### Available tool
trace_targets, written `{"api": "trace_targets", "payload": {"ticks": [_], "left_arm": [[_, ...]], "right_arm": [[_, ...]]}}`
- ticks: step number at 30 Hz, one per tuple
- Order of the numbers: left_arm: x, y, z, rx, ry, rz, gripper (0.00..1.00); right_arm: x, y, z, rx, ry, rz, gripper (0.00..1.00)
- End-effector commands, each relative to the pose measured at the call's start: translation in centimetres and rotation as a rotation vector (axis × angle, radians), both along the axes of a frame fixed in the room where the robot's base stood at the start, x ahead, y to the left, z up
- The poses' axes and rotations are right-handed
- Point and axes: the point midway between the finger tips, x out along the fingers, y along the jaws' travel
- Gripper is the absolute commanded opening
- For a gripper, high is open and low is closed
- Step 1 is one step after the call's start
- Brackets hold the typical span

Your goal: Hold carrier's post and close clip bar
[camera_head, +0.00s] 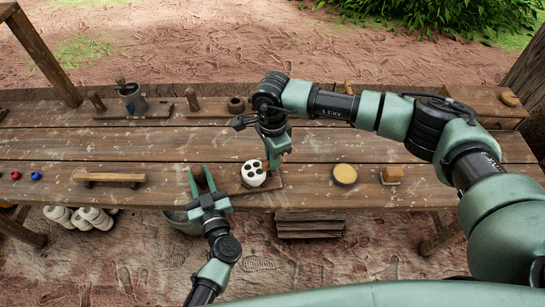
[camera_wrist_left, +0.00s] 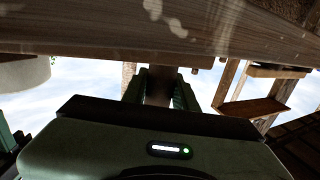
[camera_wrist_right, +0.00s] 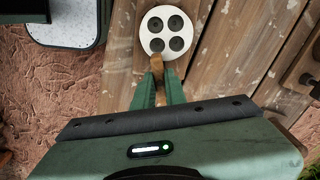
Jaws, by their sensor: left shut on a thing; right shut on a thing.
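A white round block (camera_head: 254,173) with several dark holes stands on the narrow wooden base of the carrier (camera_head: 274,184) near the table's front edge. The block (camera_wrist_right: 166,32) also shows in the right wrist view. My right gripper (camera_head: 274,160) points down beside the block, shut on a tan wooden piece (camera_wrist_right: 156,64) that appears to be the clip bar. My left gripper (camera_head: 202,178) is left of the block at the front edge, shut on a dark brown wooden piece (camera_wrist_left: 158,88), apparently the carrier's post. The fingers hide most of both held pieces.
A yellow round pad (camera_head: 345,174) and a small wooden block (camera_head: 392,174) lie to the right. A low wooden bar (camera_head: 109,179) and red and blue bits lie left. A metal cup (camera_head: 133,100) stands behind. A bucket (camera_head: 182,222) is below the front edge.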

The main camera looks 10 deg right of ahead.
Motion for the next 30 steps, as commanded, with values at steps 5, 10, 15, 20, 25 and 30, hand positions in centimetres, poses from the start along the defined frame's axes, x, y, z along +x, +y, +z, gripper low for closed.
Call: {"api": "trace_targets", "payload": {"ticks": [5,10,15,20,25,30], "left_arm": [[-0.03,-0.1,0.0,0.001,0.0,-0.002,0.0],[-0.03,-0.11,-0.01,0.001,0.0,-0.003,0.0],[-0.03,-0.12,-0.01,0.001,0.001,-0.003,0.0],[-0.03,-0.12,-0.01,0.001,0.001,-0.003,0.0],[-0.04,-0.13,-0.02,0.001,0.001,-0.003,0.0],[-0.04,-0.14,-0.02,0.0,0.001,-0.003,0.0]], "right_arm": [[0.07,0.09,0.09,0.003,-0.002,-0.117,0.0],[0.06,0.1,0.09,0.003,-0.002,-0.195,0.0],[0.06,0.1,0.08,0.003,-0.002,-0.237,0.0],[0.06,0.1,0.08,0.003,-0.002,-0.254,0.0],[0.06,0.11,0.09,0.003,-0.002,-0.255,0.0],[0.06,0.12,0.09,0.003,-0.002,-0.254,0.0]]}}
